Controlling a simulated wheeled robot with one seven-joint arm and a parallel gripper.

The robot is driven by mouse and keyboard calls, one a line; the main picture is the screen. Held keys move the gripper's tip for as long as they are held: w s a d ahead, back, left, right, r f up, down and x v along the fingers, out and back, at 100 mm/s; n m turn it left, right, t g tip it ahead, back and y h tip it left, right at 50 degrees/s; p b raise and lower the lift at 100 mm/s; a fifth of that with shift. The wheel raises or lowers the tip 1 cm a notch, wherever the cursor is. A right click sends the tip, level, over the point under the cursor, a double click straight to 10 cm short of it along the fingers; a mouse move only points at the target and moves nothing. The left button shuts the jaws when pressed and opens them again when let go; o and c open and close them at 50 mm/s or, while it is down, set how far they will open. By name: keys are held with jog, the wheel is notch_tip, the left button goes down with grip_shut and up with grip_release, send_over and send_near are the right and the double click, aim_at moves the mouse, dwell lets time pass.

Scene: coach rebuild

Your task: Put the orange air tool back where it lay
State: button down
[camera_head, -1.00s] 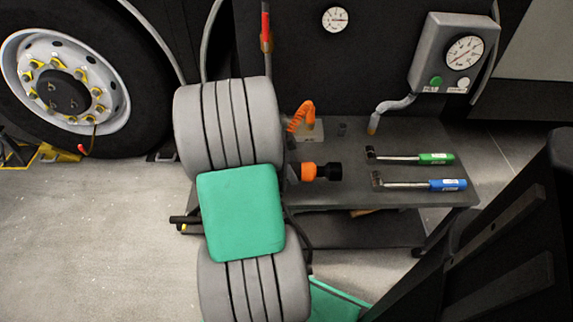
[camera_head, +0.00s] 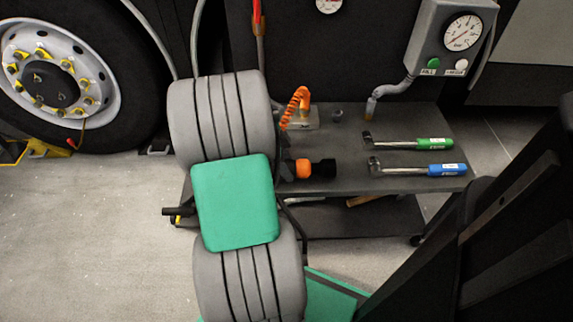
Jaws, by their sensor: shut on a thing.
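The orange air tool (camera_head: 303,169) shows to the right of my arm, its black nose pointing right. Its left end is hidden behind my arm. My gripper (camera_head: 284,171) is mostly hidden there too; only a dark edge shows at the tool, and it is shut on the tool. The tool appears in front of the dark cart top (camera_head: 350,184), near its front edge. I cannot tell whether it touches the cart. An orange coiled hose (camera_head: 297,102) runs from above a small pale block (camera_head: 305,119) down behind my arm.
A green-handled wrench (camera_head: 410,144) and a blue-handled wrench (camera_head: 420,169) lie on the cart's right half. A grey gauge box (camera_head: 452,38) stands behind. A small dark cylinder (camera_head: 338,115) is near the block. A bus wheel (camera_head: 60,85) is at left. Bare cart top lies between tool and wrenches.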

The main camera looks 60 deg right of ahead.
jog(key=shift+f+b, duration=0.3)
dwell(0.6)
jog(key=c, duration=0.6)
grip_release()
jog(key=shift+o, duration=0.2)
